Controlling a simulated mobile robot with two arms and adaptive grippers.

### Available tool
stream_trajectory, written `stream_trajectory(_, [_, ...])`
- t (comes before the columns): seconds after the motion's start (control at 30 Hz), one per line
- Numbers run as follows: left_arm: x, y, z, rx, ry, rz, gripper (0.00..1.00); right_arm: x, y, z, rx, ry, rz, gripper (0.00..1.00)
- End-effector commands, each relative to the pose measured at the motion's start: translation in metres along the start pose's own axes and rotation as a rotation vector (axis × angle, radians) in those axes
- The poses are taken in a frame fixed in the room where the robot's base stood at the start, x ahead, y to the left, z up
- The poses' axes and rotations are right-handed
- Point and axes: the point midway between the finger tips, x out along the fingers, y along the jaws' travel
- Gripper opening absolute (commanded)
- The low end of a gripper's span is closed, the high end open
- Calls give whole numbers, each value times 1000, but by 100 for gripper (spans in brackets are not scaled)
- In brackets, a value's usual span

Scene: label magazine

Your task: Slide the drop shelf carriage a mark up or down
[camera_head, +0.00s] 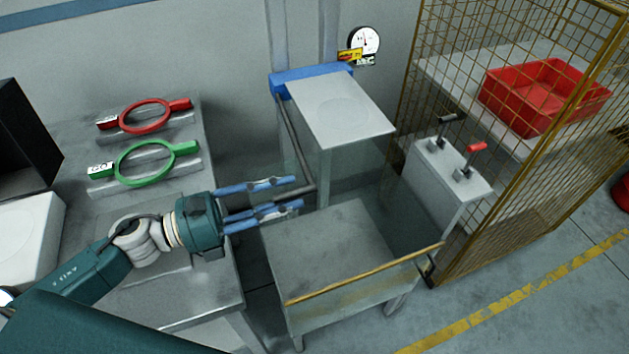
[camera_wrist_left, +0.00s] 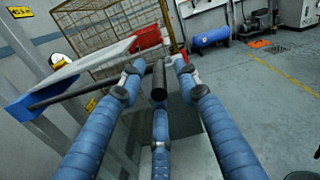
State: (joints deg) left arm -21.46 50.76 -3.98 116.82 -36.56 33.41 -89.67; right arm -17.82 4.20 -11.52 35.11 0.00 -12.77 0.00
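The drop shelf carriage is a blue block (camera_head: 288,80) on upright posts at the wall, bearing a flat white shelf (camera_head: 340,112). The blue block also shows at the left of the left wrist view (camera_wrist_left: 38,97). A dark bar (camera_head: 291,135) slopes down from the carriage. In the left wrist view the bar (camera_wrist_left: 90,91) ends in a thick dark grip (camera_wrist_left: 158,80) between my fingers. My left gripper (camera_head: 297,192) is open around this end; I cannot tell whether it touches. My right gripper is not in view.
A round gauge (camera_head: 365,40) and yellow and black labels (camera_head: 350,56) are on the wall. A low table (camera_head: 335,255) with a yellow front rail (camera_head: 365,275) stands below. A lever box (camera_head: 445,180) and yellow mesh cage (camera_head: 505,200) are right. Red (camera_head: 145,116) and green rings (camera_head: 145,162) lie left.

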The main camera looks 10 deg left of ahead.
Motion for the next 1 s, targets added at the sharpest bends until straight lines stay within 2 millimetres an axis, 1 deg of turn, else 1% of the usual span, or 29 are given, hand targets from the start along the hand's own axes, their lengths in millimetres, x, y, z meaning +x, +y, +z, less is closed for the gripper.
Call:
stream_trajectory(0.03, [10,-1,5,4,-3,-3,33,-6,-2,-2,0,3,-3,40])
stream_trajectory(0.1, [22,0,6,2,-4,-1,33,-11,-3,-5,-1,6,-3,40])
stream_trajectory(0.3, [49,0,4,1,-3,1,33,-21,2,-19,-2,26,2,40])
stream_trajectory(0.5, [60,0,1,1,1,0,33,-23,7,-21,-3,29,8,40])
stream_trajectory(0.73, [61,0,0,1,1,0,33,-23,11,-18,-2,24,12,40])
stream_trajectory(0.77, [61,0,0,1,1,0,31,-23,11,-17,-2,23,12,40])
stream_trajectory(0.8, [60,0,0,1,0,0,23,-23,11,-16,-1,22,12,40])
stream_trajectory(0.87, [60,0,0,1,0,0,11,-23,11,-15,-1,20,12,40])
stream_trajectory(0.9, [60,0,0,1,0,0,3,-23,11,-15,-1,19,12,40])
stream_trajectory(0.93, [60,0,0,1,0,0,0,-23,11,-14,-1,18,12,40])
stream_trajectory(1.0, [60,0,0,1,1,-1,0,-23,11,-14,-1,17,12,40])
